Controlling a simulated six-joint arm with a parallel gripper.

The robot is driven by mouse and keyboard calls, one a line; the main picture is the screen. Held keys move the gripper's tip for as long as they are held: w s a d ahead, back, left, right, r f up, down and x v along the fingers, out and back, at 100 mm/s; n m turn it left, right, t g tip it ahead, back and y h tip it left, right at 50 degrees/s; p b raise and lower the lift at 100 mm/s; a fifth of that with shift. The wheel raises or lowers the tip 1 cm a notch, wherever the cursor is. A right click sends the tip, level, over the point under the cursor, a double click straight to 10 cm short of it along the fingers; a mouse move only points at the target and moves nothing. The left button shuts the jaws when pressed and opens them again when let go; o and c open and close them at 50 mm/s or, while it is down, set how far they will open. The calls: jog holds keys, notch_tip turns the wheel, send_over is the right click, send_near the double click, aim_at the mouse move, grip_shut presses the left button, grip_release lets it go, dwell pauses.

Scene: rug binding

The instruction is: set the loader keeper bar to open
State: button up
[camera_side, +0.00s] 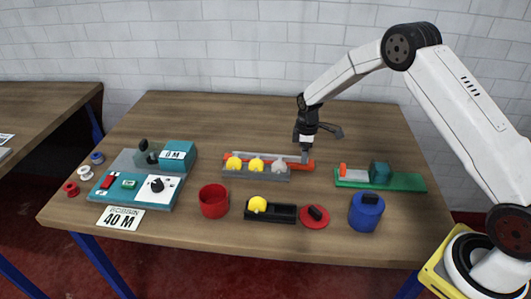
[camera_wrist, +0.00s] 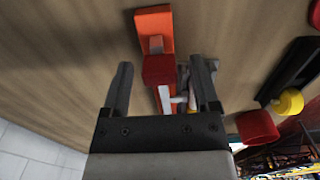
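The loader is a grey tray (camera_side: 256,174) with two yellow pieces and one grey piece in a row, with an orange strip (camera_side: 228,170) along its back. The light keeper bar (camera_side: 275,156) lies lengthwise along the loader; I cannot tell its setting. My gripper (camera_side: 305,155) points down at the loader's right end. In the wrist view the open gripper (camera_wrist: 163,66) has one finger on each side of a dark red block (camera_wrist: 159,70), with gaps at both sides. The orange strip (camera_wrist: 153,24) runs beyond the block. The bar's far part is hidden behind the gripper there.
A teal control box (camera_side: 130,190) stands at left. A red cup (camera_side: 213,201), a black holder (camera_side: 270,212), a red disc (camera_side: 314,217) and a blue canister (camera_side: 366,212) line the front. A green fixture (camera_side: 400,181) is at right. The table's back is clear.

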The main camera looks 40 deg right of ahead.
grip_shut()
dwell(1.2)
